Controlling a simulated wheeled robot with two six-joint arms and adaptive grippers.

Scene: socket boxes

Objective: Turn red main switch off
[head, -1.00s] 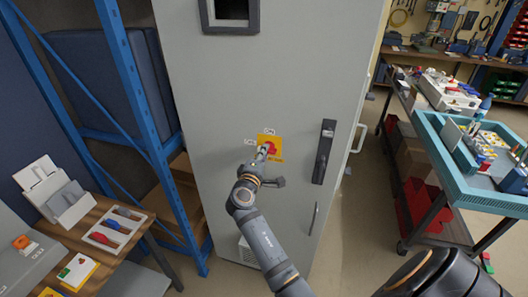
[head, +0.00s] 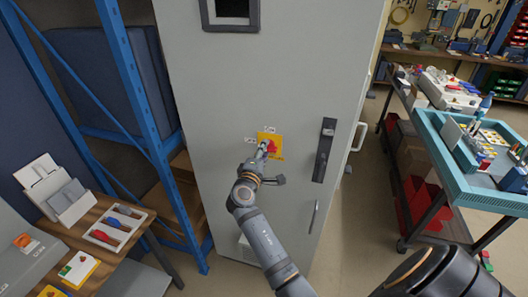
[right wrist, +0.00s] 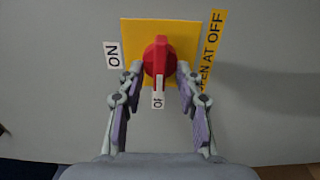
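The red main switch (right wrist: 160,55) is a rotary handle on a yellow plate (right wrist: 186,30) on the grey cabinet door; it also shows in the head view (head: 272,146). In the right wrist view the handle stands upright, its white pointer downward at a partly hidden white label (right wrist: 157,100). The ON label (right wrist: 113,55) is at the left. My right gripper (right wrist: 160,74) is at the switch, one finger on each side of the handle, with small gaps seeming to show. It also shows in the head view (head: 262,149). My left gripper is out of view.
The grey cabinet (head: 210,95) has a black door handle (head: 324,150) right of the switch. A blue rack (head: 140,90) and a wooden bench (head: 95,215) stand left. A teal-tray cart (head: 460,185) stands right, with open floor between it and the cabinet.

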